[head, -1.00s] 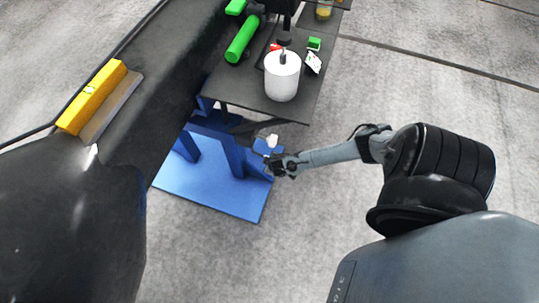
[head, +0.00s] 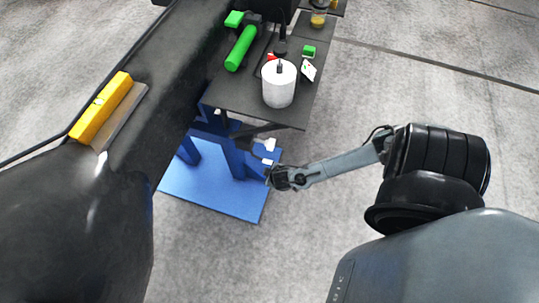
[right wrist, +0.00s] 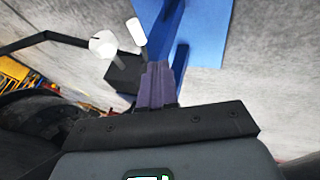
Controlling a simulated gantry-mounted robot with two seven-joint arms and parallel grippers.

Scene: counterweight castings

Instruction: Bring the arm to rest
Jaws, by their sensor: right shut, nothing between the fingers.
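My right arm comes in from the right in the head view. Its gripper (head: 270,174) hangs in front of the dark table, over the edge of the blue base plate. In the right wrist view the two fingers (right wrist: 158,84) lie together, shut, with nothing between them. My left gripper does not show in either view.
A dark table (head: 232,98) holds a white cylinder (head: 279,86), a green cylinder (head: 240,49) and small items. Below stands a blue base (head: 215,187). The floor at right is clear.

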